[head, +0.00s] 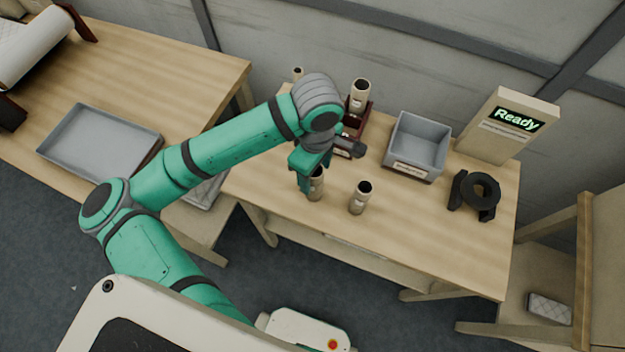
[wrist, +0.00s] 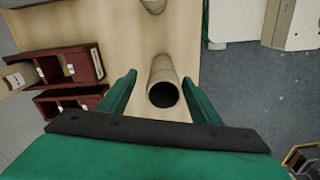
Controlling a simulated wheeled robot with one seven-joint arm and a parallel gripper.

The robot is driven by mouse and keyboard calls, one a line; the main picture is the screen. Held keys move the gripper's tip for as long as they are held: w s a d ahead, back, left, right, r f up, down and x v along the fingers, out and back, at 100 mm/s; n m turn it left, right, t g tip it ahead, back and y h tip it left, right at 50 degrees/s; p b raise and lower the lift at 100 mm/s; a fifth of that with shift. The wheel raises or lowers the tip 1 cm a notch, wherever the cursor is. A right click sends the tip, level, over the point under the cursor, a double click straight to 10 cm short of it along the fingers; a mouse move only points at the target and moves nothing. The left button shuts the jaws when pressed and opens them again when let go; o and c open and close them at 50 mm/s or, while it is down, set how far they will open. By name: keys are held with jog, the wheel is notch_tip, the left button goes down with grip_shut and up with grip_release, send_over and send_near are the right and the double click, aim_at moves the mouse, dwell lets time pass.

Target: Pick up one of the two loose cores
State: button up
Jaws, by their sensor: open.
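Two loose tan cores stand upright near the front edge of the table. One core (head: 317,188) is at my gripper (head: 308,177), which partly hides it in the head view. In the wrist view that core (wrist: 163,75) stands between the two fingers of my gripper (wrist: 160,80), its dark hollow end facing the camera. The fingers are open, with a gap visible on each side of the core. The other loose core (head: 359,199) stands to the right, clear of my gripper; a tube at the top edge of the wrist view (wrist: 154,5) appears to be it.
Dark red holders (head: 364,122) with cores stand behind my gripper; they show at left in the wrist view (wrist: 62,65). A grey bin (head: 418,143), a black ring-shaped dispenser (head: 480,193) and a "Ready" display (head: 517,118) are to the right. The table front is clear.

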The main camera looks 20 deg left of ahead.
jog(key=shift+s+f, duration=0.15)
jog(key=shift+f, duration=1.2)
jog(key=shift+s+f, duration=0.1)
jog(key=shift+f, duration=1.25)
jog(key=c, duration=1.1)
